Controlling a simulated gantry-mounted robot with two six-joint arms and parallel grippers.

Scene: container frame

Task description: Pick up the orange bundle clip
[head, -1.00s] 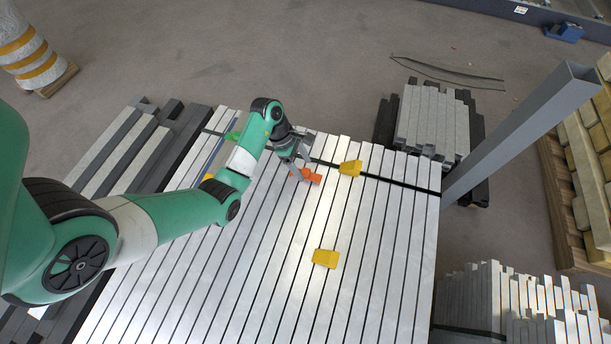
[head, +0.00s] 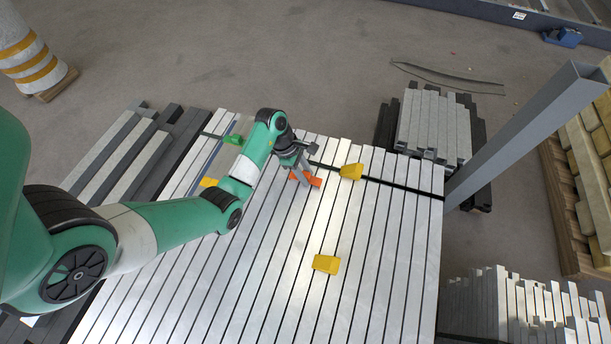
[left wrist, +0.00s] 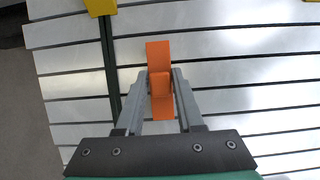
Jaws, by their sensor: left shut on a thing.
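The orange bundle clip (head: 305,178) is at the far part of the stack of silver bars, just left of a yellow clip. My left gripper (head: 300,172) reaches down to it from the left. In the left wrist view the orange clip (left wrist: 160,85) stands between the two grey fingers (left wrist: 160,92), which are shut on its sides. I cannot tell whether the clip is still touching the bars. My right gripper is not in view.
Yellow clips (head: 351,171) (head: 326,264) and a green clip (head: 233,139) sit on the bars (head: 270,270). Another yellow clip (head: 208,182) is partly behind my arm. A dark strap (head: 390,181) crosses the bars. A grey post (head: 525,135) stands at the right.

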